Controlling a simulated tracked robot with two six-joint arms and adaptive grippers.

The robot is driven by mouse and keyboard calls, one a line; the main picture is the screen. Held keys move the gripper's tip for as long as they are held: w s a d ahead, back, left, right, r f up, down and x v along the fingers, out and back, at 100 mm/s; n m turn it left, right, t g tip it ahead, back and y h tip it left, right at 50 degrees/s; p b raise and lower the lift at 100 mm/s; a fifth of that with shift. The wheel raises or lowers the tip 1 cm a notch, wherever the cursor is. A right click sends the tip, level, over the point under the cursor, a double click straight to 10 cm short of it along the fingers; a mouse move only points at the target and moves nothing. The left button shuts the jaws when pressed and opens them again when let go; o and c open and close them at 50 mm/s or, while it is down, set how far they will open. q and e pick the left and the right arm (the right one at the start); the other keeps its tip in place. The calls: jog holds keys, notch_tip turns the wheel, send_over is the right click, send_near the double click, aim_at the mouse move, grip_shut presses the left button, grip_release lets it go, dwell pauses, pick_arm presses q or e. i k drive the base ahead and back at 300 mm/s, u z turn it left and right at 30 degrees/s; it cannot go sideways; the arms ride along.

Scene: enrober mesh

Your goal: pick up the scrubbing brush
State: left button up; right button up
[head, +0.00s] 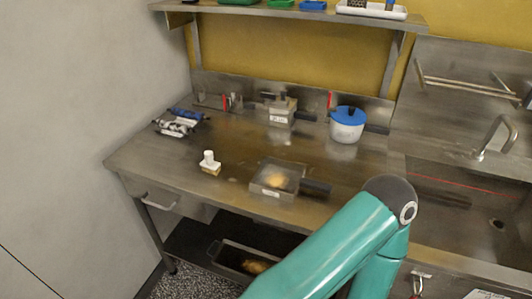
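A small white block with an upright knob and a tan underside, which looks like the scrubbing brush (209,162), stands on the left part of the steel worktable (235,150), near its front edge. Nothing is touching it. A teal arm link of mine fills the lower right of the head view, to the right of the brush and apart from it. Neither of my grippers shows in the view.
A shallow pan (263,187) with a dark handle lies right of the brush. Wrapped packets (176,127), a steel box (280,112) and a blue-lidded pot (347,125) stand behind. A sink (470,205) is at right, a shelf (290,13) above.

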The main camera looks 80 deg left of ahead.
aim_at(208, 165)
jog(key=u, duration=0.4)
jog(key=i, duration=0.1)
jog(key=z, duration=0.9)
jog(key=k, duration=1)
jog(key=z, duration=0.65)
jog(key=i, duration=0.1)
jog(key=u, duration=2.4)
jog(key=i, duration=0.25)
jog(key=u, duration=0.05)
jog(key=k, duration=0.9)
jog(key=u, duration=0.2)
jog(key=i, duration=0.4)
jog(key=z, duration=0.05)
